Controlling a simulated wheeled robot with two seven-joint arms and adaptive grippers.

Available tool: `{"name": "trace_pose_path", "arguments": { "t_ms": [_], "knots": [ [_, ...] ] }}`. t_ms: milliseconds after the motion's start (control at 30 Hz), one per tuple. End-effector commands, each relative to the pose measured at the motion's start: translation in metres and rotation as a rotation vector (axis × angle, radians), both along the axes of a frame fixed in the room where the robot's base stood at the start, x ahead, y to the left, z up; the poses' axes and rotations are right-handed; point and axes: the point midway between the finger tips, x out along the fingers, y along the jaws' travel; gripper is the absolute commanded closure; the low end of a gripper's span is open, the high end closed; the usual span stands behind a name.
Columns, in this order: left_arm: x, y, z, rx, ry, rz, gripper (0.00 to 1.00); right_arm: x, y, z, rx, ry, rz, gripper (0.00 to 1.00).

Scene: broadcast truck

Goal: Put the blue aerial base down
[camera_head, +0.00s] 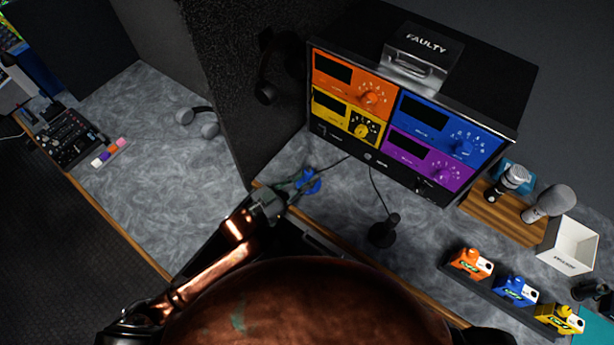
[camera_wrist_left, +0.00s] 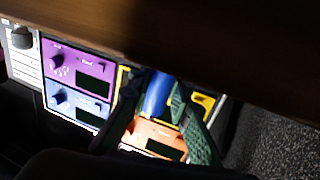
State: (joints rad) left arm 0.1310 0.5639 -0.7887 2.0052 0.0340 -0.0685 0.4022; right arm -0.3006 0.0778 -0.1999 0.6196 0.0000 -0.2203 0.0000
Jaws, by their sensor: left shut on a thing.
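The blue aerial base (camera_head: 308,181) is at the tips of my left gripper (camera_head: 294,188) in the head view, in front of the left side of the coloured receiver rack. In the left wrist view the blue base (camera_wrist_left: 156,95) sits between the two dark green fingers of my left gripper (camera_wrist_left: 160,110), which are shut on it. From the head view I cannot tell whether the base touches the grey counter (camera_head: 335,215). My right gripper does not show.
The rack (camera_head: 405,125) with orange, blue, yellow and purple panels stands behind, with a "FAULTY" box (camera_head: 420,55) on top. A black stand (camera_head: 384,230) with a cable is to the right. A dark partition (camera_head: 215,90) is to the left. Bare counter lies between.

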Motion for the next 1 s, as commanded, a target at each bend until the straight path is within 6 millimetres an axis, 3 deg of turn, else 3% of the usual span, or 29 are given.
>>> {"name": "trace_pose_path", "arguments": {
  "t_ms": [233, 267, 500, 833, 1000],
  "knots": [
    [0.000, -0.001, -0.002, -0.002, -0.002, -0.001, 1.00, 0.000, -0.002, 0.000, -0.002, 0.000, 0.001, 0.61],
    [0.000, 0.000, -0.003, -0.001, 0.001, 0.000, 0.80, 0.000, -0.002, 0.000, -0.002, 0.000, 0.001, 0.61],
    [0.000, 0.000, -0.003, -0.001, 0.001, -0.001, 0.64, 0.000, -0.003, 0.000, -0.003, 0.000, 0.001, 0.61],
    [0.000, 0.000, 0.002, 0.000, -0.001, -0.001, 0.64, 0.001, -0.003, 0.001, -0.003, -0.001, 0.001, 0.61],
    [-0.016, 0.019, 0.000, 0.002, 0.003, 0.000, 0.64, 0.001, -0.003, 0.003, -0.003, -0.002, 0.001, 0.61]
  ]
}}
